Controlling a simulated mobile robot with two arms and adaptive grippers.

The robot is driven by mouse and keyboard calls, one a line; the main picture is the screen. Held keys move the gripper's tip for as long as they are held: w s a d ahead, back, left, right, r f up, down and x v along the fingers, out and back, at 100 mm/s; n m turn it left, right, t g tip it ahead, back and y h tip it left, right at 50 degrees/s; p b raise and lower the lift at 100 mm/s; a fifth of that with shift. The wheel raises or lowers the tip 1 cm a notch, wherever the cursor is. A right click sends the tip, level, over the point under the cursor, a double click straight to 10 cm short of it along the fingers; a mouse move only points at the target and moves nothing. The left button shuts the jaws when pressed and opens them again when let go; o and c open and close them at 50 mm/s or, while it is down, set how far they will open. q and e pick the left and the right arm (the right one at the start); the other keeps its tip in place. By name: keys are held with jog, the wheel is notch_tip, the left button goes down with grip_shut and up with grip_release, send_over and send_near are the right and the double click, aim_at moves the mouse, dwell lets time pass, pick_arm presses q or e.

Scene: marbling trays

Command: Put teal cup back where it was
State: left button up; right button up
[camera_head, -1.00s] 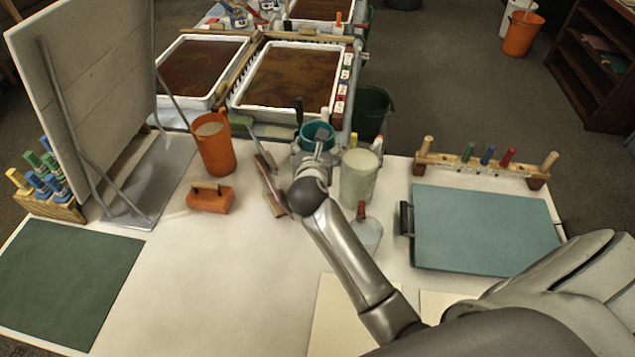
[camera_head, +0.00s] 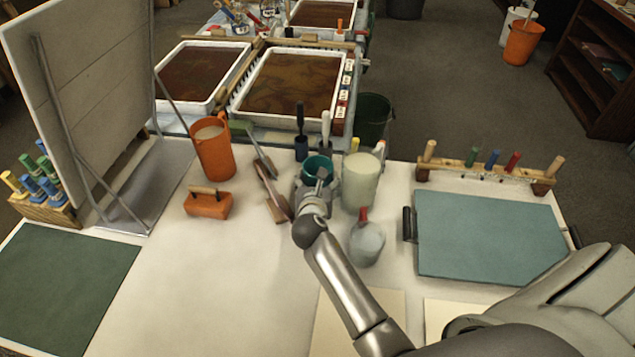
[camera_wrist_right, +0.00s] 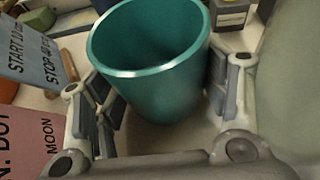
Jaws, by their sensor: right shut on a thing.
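The teal cup (camera_head: 318,166) is at the back middle of the white table in the head view. It is open-topped and looks empty in the right wrist view (camera_wrist_right: 150,75). The cup looks roughly upright. I cannot tell whether its base touches the table. My left gripper is not in view.
A pale cylinder (camera_head: 360,182) stands close to the cup's right. Brushes stand behind it, one with a dark handle (camera_head: 300,118). An orange pitcher (camera_head: 212,150) is further left. The table's left middle is clear.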

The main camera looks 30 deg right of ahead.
jog(key=o, duration=1.1)
jog(key=shift+f, duration=0.1)
jog(key=shift+o, duration=0.2)
jog(key=p+v, duration=0.1)
jog(key=v, duration=1.1)
